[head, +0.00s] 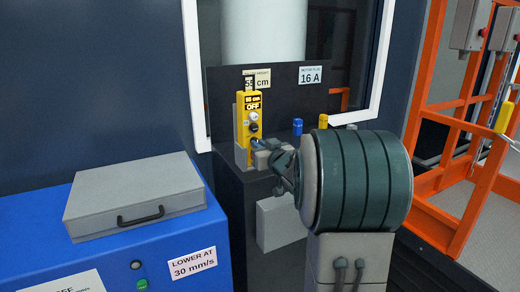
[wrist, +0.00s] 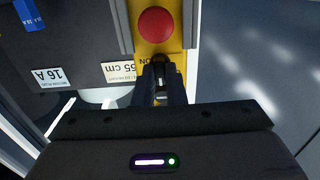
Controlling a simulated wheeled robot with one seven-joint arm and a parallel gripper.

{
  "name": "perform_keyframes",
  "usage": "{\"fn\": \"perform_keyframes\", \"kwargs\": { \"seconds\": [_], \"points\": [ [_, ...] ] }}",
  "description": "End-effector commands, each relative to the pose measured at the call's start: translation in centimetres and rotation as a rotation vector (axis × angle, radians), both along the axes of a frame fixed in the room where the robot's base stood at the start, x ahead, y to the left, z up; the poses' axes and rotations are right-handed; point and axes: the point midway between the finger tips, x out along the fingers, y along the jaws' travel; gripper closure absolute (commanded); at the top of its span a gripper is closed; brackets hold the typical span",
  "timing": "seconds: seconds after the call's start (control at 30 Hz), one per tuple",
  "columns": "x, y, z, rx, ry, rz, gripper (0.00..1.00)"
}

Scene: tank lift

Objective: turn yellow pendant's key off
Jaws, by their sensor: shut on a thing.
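The yellow pendant (head: 243,122) stands upright in a grey holder on a dark stand. My gripper (head: 257,147) is at the pendant's lower front. In the wrist view the pendant (wrist: 173,47) shows a red button (wrist: 157,27) and the letters ON beside my gripper (wrist: 160,82). The fingers are closed on a small dark part at the pendant's face, apparently the key (wrist: 160,68). The fingers mostly hide it, so its angle is unclear.
Blue (head: 297,126) and yellow (head: 323,121) plugs stand behind my arm, below a 16 A label (head: 311,75). A blue cabinet (head: 110,235) with a grey case (head: 135,192) is at left. An orange frame (head: 470,190) is at right.

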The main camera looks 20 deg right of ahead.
Motion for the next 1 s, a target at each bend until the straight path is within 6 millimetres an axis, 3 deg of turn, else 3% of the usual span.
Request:
{"fn": "perform_keyframes", "kwargs": {
  "seconds": [0.47,0.5,0.83,1.0],
  "points": [
    [0.0,-0.1,-0.1,-0.011,0.003,-0.001,1.00],
    [0.0,-0.1,-0.1,-0.011,0.003,-0.001,0.80],
    [-0.2,0.0,0.0,-0.010,0.002,-0.001,0.80],
    [-2.1,-0.1,0.1,-0.011,0.002,-0.002,0.80]
  ]
}}
